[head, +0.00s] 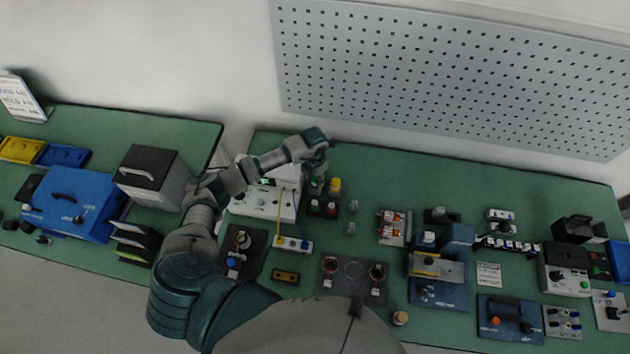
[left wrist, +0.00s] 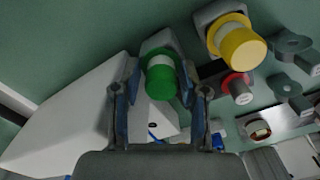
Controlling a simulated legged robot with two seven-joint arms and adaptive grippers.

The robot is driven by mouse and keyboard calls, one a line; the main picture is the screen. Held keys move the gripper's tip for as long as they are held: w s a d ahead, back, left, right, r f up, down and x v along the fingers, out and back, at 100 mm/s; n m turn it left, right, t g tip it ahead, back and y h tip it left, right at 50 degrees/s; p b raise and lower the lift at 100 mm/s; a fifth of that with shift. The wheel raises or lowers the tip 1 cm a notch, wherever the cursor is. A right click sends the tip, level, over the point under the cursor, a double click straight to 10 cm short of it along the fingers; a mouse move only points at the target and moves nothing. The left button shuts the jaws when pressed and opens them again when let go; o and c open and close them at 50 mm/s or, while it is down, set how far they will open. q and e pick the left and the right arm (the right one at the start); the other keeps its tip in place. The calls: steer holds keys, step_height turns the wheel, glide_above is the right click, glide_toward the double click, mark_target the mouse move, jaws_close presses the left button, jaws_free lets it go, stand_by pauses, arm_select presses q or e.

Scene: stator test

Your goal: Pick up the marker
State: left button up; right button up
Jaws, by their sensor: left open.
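No item is plainly recognisable as a marker; it may be one of the coloured, capped cylinders by my left gripper. A green-capped cylinder (left wrist: 161,82) with a white band stands between the fingers of my left gripper (left wrist: 162,68) in the left wrist view. The fingers are open on either side of it, and I cannot tell whether they touch it. In the head view my left gripper (head: 318,165) is over the back of the bench, partly hiding the green one. A yellow-capped cylinder (left wrist: 238,44) stands to the right and also shows in the head view (head: 335,186).
A red-ended cylinder (left wrist: 237,88) is close on the right. A white instrument box (head: 262,203) stands to the left of the cylinders. A dark plate with copper coils (head: 352,277) lies in front. The perforated panel (head: 450,75) is on the wall behind. Bare bench (head: 400,170) lies to the right.

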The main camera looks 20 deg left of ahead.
arm_select(q)
jaws_close()
